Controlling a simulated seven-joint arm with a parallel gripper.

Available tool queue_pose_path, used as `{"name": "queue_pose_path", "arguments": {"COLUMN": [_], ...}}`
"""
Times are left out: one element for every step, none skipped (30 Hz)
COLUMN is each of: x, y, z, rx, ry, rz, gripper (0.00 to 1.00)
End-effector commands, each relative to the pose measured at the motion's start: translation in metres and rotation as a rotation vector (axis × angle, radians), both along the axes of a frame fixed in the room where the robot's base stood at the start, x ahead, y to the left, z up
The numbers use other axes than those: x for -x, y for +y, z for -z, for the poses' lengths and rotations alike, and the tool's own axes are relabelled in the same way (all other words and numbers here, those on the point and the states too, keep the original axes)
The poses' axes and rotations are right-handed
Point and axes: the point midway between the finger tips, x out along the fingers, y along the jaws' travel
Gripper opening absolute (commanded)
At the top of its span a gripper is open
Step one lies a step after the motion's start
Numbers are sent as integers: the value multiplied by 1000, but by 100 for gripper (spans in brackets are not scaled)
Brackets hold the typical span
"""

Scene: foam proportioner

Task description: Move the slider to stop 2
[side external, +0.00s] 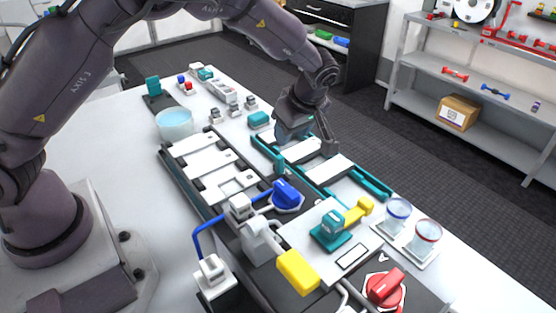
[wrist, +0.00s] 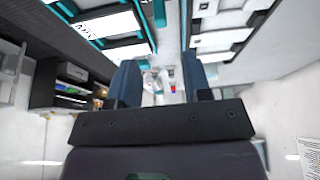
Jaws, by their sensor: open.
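My gripper (side external: 307,143) is open, above the teal-edged rack (side external: 265,144) of white plates. In the wrist view its two dark fingers (wrist: 162,78) are apart with nothing held between them. I cannot tell for sure which part is the slider. A small upright teal piece (side external: 279,164) stands between the two plate racks, left of and below my gripper. Stop markings are too small to read.
A blue knob (side external: 287,194), a yellow block (side external: 298,271) and a red knob (side external: 385,288) sit around the panel. Two clear cups (side external: 397,213) (side external: 428,234) stand at right. A dark-framed plate rack (side external: 184,181) and a bowl (side external: 174,122) lie left of my gripper.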

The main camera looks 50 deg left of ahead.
Motion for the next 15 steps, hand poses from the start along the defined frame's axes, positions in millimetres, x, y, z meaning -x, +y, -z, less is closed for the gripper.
{"name": "queue_pose_path", "arguments": {"x": [1, 1, 1, 1, 1, 2, 2, 2, 2, 2, 2, 1, 1, 1, 1], "y": [3, 5, 8, 10, 13, 17, 19, 22, 25, 27, 30, 32, 35, 37, 38], "z": [7, 12, 18, 24, 30, 37, 44, 50, 58, 64, 69, 76, 81, 86, 91], "rx": [-1, -1, -1, -1, -2, -2, -2, -2, -1, -1, -1, -1, -1, -1, 0], "ry": [5, 5, 7, 7, 7, 7, 8, 8, 9, 8, 8, 7, 6, 7, 5], "rz": [-2, -1, -2, -1, -1, -1, -1, 0, 0, 0, 0, 1, 1, 0, 2], "gripper": [45, 45, 45, 45, 45, 45, 45, 45, 45, 45, 45, 45, 45, 45, 45]}}
